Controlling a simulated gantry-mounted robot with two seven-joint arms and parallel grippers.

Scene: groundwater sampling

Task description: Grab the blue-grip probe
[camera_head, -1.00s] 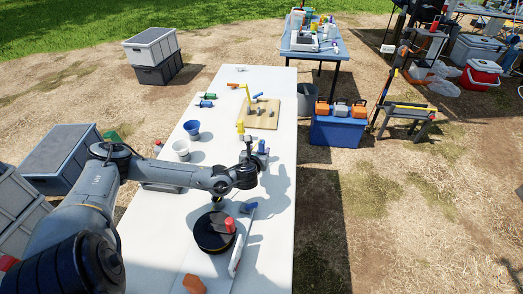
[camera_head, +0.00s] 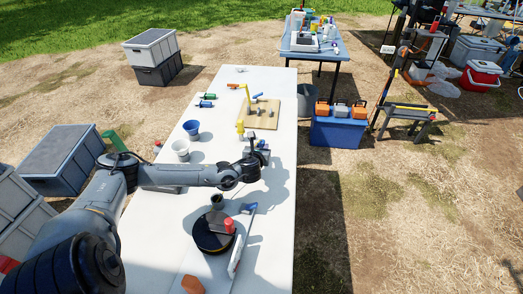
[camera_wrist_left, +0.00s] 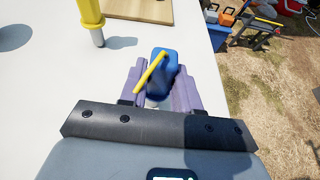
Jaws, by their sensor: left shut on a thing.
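The blue-grip probe (camera_wrist_left: 164,62) sits between the purple-grey fingers of my left gripper (camera_wrist_left: 160,82) in the left wrist view. The fingers are shut on its blue grip, and a thin yellow strip crosses in front of it. The probe's lower part is hidden. In the head view my left gripper (camera_head: 260,151) is over the right side of the white table, and the probe there is too small and covered to make out. A yellow-grip probe (camera_wrist_left: 92,14) stands upright to the left, apart from the gripper. My right gripper is out of view.
A wooden board (camera_head: 264,121) with small pegs lies beyond the gripper. A blue cup (camera_head: 192,129) and a white cup (camera_head: 181,149) stand to the left. A black round reel (camera_head: 212,236) is nearer. The table's (camera_head: 170,222) right edge is close to the gripper.

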